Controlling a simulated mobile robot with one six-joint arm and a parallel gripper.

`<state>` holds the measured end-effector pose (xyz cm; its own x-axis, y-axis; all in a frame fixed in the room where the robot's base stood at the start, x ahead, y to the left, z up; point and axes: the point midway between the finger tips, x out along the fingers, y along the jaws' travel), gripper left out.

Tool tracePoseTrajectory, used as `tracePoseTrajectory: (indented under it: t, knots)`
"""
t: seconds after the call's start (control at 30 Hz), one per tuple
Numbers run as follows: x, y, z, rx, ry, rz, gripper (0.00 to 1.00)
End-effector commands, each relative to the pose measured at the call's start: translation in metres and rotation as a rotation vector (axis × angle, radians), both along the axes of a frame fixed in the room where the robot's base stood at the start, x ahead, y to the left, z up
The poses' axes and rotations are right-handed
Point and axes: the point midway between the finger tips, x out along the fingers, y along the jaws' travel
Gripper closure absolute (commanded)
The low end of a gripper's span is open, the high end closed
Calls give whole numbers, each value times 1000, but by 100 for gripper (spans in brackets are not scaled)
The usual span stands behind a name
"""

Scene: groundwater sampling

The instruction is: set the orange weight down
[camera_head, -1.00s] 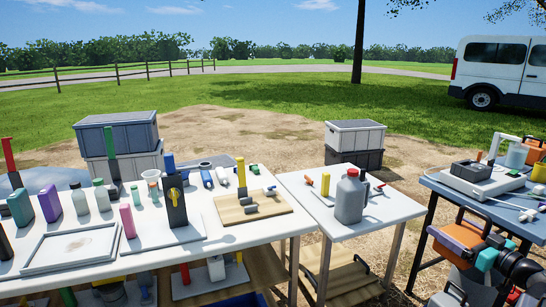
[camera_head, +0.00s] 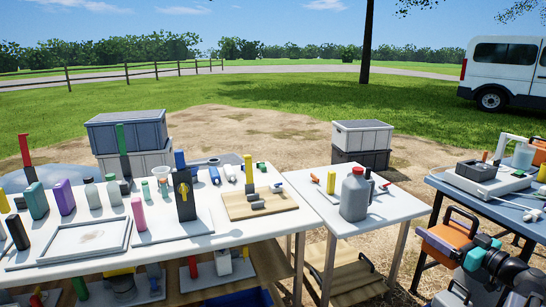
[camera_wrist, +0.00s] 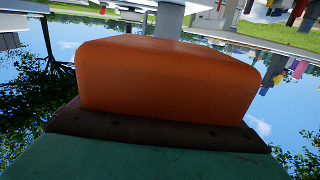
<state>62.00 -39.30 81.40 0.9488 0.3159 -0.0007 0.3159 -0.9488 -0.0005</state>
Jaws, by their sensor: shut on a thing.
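The orange weight (camera_wrist: 165,80) fills the middle of the wrist view as a block with rounded edges. A dark brown strip and a teal surface lie along its near side. In the head view an orange block (camera_head: 457,233) with dark parts around it shows at the lower right, at the end of my black and teal arm. My gripper (camera_head: 476,245) is shut on the orange weight there. The fingertips are not clear in either view. No surface is seen touching the weight's underside.
The blue-grey table (camera_head: 446,183) at right holds a scale-like tray and bottles. The middle white table (camera_head: 391,207) carries a grey jug (camera_head: 355,195) and has bare room around it. The left white table (camera_head: 120,262) is crowded. Stacked crates (camera_head: 362,137) stand behind.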

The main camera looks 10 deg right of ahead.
Motion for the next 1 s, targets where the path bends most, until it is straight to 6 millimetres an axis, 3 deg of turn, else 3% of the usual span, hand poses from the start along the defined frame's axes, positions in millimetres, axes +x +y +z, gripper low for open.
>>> tracePoseTrajectory:
  t: [0.5, 1.0]
  knots:
    - [54, 107, -26, 4, -4, 182, 69]
    - [78, 229, -56, 4, -5, 398, 69]
